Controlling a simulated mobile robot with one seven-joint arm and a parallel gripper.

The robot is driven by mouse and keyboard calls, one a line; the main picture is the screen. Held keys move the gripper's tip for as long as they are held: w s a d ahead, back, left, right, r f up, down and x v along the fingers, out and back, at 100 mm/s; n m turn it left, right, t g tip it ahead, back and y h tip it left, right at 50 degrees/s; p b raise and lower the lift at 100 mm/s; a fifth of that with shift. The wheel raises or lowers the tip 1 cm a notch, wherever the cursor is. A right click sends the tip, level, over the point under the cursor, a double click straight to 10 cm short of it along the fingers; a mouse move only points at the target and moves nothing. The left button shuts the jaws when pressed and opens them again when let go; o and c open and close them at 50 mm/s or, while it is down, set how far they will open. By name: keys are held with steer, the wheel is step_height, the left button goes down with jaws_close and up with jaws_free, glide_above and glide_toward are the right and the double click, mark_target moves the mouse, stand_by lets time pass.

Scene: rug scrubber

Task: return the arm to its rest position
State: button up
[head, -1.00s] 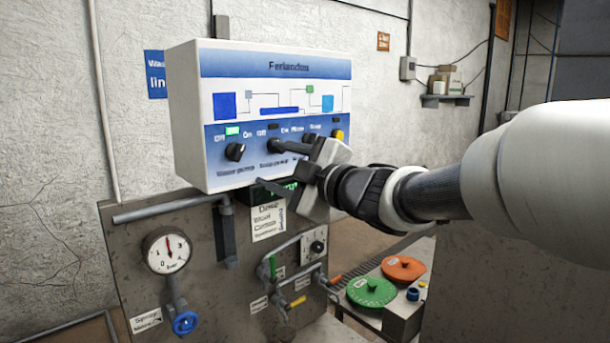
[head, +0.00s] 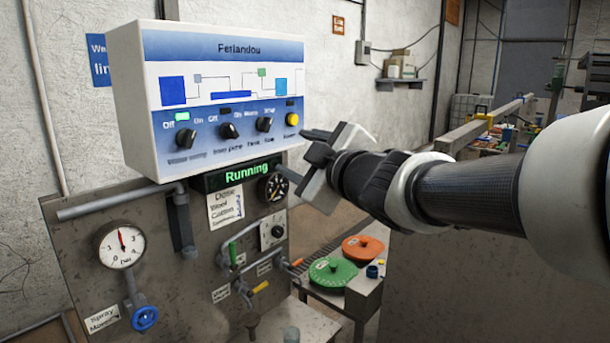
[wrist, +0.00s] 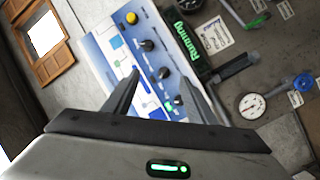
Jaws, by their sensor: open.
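My gripper (head: 303,160) is at the right end of the blue and white control box (head: 222,60) in the head view, clear of its knobs. Its jaws are open and hold nothing. In the wrist view my two fingers (wrist: 165,97) stand apart, with the panel face (wrist: 145,62) and its black knobs showing between and beyond them. My arm reaches in from the right of the head view, stretched out towards the box. The display (head: 236,175) under the box reads "Running" in green.
A metal board with a gauge (head: 122,245), blue valve wheel (head: 144,318), pipes and small handles stands below the box. Green (head: 333,273) and orange (head: 363,248) discs lie on a low bench to its right. A wall shelf (head: 401,82) holds small boxes.

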steer(key=s+d+f+m+g+h, duration=0.1)
steer(key=s+d+f+m+h, duration=0.35)
steer(key=d, duration=0.35)
steer(key=s+d+f+m+g+h, duration=0.2)
steer(key=s+d+f+m+h, duration=0.2)
steer(key=d+m, duration=0.3)
steer(key=s+f+m+g, duration=0.2)
steer(key=s+f, duration=0.3)
steer(key=s, duration=0.3)
steer(key=s+f+m+g, duration=0.2)
steer(key=s+f+g, duration=0.2)
steer(key=s, duration=0.5)
step_height(320, 180, down, 2)
steer(key=shift+d+f+g+p, duration=0.1)
steer(key=shift+d+g+p, duration=0.2)
steer(key=shift+y, duration=0.25)
